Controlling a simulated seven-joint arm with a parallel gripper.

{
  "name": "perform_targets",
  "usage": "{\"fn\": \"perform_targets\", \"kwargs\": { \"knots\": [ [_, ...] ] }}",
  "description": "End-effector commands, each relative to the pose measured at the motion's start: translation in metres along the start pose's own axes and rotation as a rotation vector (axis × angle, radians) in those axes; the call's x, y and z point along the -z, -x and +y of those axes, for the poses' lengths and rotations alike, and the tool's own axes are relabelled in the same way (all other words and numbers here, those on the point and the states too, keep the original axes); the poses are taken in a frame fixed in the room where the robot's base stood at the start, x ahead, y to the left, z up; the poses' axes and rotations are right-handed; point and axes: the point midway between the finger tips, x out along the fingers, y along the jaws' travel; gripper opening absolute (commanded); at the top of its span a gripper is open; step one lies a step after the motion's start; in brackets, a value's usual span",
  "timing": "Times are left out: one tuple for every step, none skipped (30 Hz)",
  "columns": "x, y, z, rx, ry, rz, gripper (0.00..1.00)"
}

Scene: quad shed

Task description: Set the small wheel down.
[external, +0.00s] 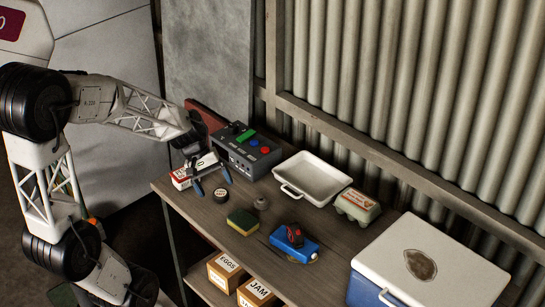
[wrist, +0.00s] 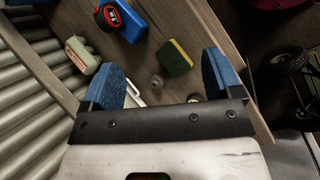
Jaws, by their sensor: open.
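A small dark round piece with a pale face, which looks like the small wheel (external: 221,195), lies on the wooden bench in the external view, just beside my gripper. In the wrist view, a sliver of what looks like the small wheel (wrist: 193,97) shows at the edge of my gripper's dark bar, which hides the rest. My gripper (external: 212,182) is over the left part of the bench, its blue fingers wide apart. In the wrist view my gripper (wrist: 160,80) is open, with nothing held between its fingers.
The bench (external: 222,222) also bears a small grey knob-like piece (external: 261,204), a sponge (external: 242,222), a blue block (external: 294,247) with a red tape measure (external: 294,235), a white tray (external: 290,192), an egg carton (external: 357,206), a button box (external: 248,153) and a cooler (external: 380,250).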

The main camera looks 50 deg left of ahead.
Motion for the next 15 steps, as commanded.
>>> {"fn": "perform_targets", "kwargs": {
  "knots": [
    [-0.012, 0.003, 0.003, 0.029, -0.065, 0.019, 0.85],
    [-0.018, 0.005, 0.004, 0.047, -0.101, 0.031, 0.85],
    [-0.026, 0.007, 0.005, 0.071, -0.149, 0.046, 0.85],
    [-0.031, 0.009, 0.005, 0.088, -0.185, 0.058, 0.85],
    [-0.037, 0.010, 0.006, 0.105, -0.222, 0.069, 0.85],
    [-0.044, 0.013, 0.006, 0.127, -0.270, 0.086, 0.85],
    [-0.050, 0.015, 0.006, 0.145, -0.307, 0.097, 0.85],
    [-0.055, 0.017, 0.006, 0.161, -0.342, 0.109, 0.85],
    [-0.062, 0.020, 0.007, 0.183, -0.391, 0.126, 0.85],
    [-0.067, 0.022, 0.007, 0.198, -0.427, 0.139, 0.85],
    [-0.072, 0.024, 0.007, 0.215, -0.464, 0.152, 0.85],
    [-0.079, 0.027, 0.007, 0.236, -0.511, 0.170, 0.85],
    [-0.084, 0.029, 0.007, 0.251, -0.547, 0.182, 0.85],
    [-0.088, 0.032, 0.007, 0.266, -0.583, 0.195, 0.85],
    [-0.095, 0.035, 0.007, 0.286, -0.631, 0.213, 0.85]
  ]
}}
